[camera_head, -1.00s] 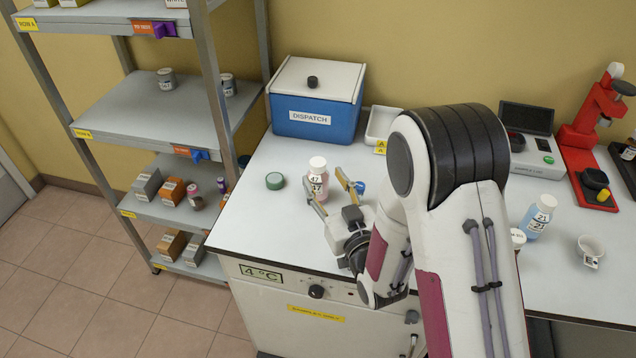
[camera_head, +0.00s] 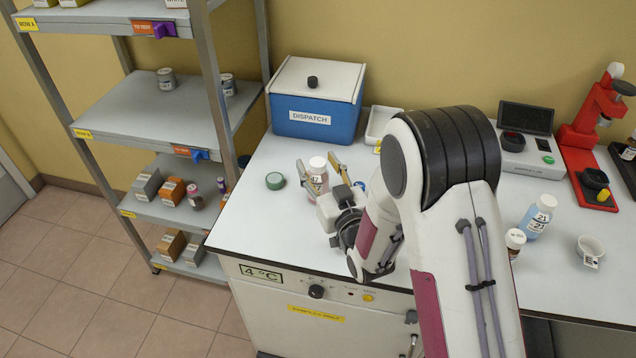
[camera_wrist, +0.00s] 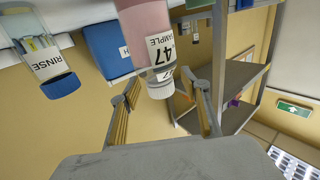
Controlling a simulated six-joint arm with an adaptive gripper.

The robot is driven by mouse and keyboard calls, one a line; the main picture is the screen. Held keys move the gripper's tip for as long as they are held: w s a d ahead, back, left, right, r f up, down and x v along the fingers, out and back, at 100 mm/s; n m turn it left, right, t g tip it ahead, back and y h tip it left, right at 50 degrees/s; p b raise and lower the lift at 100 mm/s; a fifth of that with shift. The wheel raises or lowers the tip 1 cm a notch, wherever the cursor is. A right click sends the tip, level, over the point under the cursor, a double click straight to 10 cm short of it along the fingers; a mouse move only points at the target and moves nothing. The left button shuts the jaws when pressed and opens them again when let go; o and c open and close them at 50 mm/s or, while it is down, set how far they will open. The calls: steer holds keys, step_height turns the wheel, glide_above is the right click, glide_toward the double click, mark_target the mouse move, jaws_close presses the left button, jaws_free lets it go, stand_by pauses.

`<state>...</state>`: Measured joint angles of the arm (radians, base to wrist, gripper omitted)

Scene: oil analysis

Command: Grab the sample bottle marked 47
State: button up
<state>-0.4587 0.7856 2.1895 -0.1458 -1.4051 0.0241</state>
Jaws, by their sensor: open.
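The sample bottle marked 47 (camera_head: 317,165) stands upright on the white bench, with a white cap and pink contents. It also shows upside down in the wrist view (camera_wrist: 146,30), its 47 SAMPLE label facing the camera. My gripper (camera_head: 316,161) is open, with one finger on each side of the bottle as seen in the head view. In the wrist view the bottle lies ahead, between and beyond the fingers (camera_wrist: 160,85), with no clear contact. My gripper hides the bottle's lower part in the head view.
A bottle labelled RINSE (camera_wrist: 45,60) with a blue cap is near the sample bottle. The blue DISPATCH box (camera_head: 315,100) stands behind. A bottle marked 21 (camera_head: 538,216) and a cup (camera_head: 590,247) stand far right.

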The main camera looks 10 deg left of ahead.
stand_by(0.3)
jaws_close()
steer(key=shift+r, duration=0.15)
steer(key=shift+r, duration=4.85)
